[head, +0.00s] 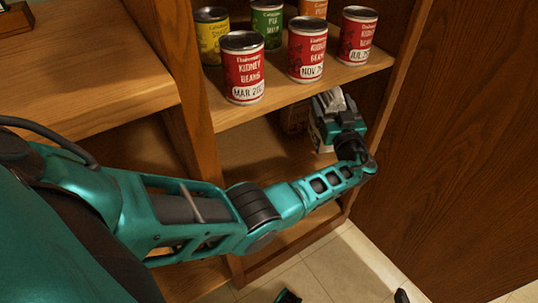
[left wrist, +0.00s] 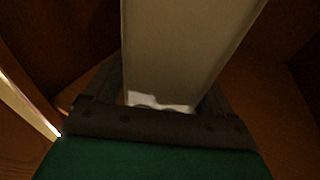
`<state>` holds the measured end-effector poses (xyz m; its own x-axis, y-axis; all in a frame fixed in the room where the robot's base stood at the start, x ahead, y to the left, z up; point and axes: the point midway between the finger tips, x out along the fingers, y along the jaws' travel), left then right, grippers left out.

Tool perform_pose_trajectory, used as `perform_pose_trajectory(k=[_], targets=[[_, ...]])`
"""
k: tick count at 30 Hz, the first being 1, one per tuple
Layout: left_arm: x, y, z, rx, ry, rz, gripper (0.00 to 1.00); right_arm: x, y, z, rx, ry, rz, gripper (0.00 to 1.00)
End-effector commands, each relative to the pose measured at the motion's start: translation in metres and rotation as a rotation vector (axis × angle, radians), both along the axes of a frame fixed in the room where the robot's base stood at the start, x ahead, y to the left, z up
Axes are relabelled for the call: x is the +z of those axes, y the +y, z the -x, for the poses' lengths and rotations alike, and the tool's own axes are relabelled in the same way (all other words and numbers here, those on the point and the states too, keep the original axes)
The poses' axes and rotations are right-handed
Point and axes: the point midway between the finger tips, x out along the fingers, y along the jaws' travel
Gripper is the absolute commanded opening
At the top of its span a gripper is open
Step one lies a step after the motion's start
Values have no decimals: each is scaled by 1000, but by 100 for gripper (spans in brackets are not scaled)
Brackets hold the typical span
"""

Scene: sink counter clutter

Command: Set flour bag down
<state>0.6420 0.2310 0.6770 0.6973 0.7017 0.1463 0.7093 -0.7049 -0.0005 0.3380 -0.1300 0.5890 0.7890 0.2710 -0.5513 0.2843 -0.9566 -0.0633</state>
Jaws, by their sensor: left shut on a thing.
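The flour bag (left wrist: 185,45) fills the middle of the left wrist view as a pale, tall, flat-sided shape between the two dark fingers. In the head view only small whitish parts of the bag (head: 317,138) show beside and below the gripper. My left gripper (head: 331,104) reaches into the cabinet's lower compartment, under the shelf of cans, and is shut on the bag. The bag's base is mostly hidden, so I cannot tell whether it touches the lower shelf (head: 250,150).
Several cans, among them red kidney bean cans (head: 243,68), stand on the upper shelf (head: 225,116) just above my gripper. A dark boxy item (head: 294,117) sits behind the bag. A wooden panel (head: 460,130) borders the right. The lower shelf's left part looks clear.

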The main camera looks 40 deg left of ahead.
Motion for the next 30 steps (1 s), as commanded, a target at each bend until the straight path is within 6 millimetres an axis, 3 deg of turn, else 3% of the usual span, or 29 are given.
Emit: perform_pose_trajectory(k=[17, 30], targets=[[5, 27, 64, 3, -9, -5, 0, -2, -1, 3, -1, 7, 0, 100], [7, 59, 139, 3, -7, -7, 0, 13, -4, 0, -11, -11, 4, 100]])
